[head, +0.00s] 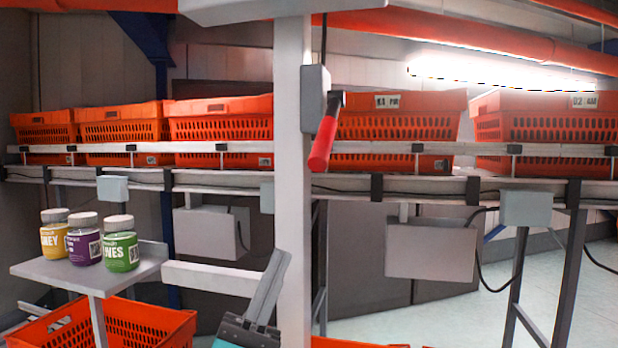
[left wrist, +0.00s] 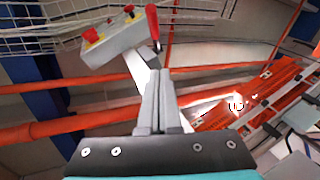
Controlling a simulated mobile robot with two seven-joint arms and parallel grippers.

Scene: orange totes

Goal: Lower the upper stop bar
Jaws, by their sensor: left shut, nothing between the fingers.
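A lever with a red handle (head: 324,143) hangs down from a grey box (head: 314,98) on the upright white post (head: 293,200). A box with red and yellow buttons (left wrist: 113,43) and a red handle (left wrist: 153,24) shows in the left wrist view, beyond my fingertips. I cannot tell which part is the upper stop bar. My left gripper (head: 278,256) is shut and empty, low beside the post and below the red handle, apart from it. Its closed fingers also show in the left wrist view (left wrist: 157,74). My right gripper is not in view.
Several orange totes (head: 220,128) stand on a conveyor behind a long rail (head: 385,147). Yellow, purple and green jars (head: 121,246) stand on a small shelf (head: 70,268) at the left. An orange crate (head: 150,322) lies below it. A white arm (head: 212,278) joins the post.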

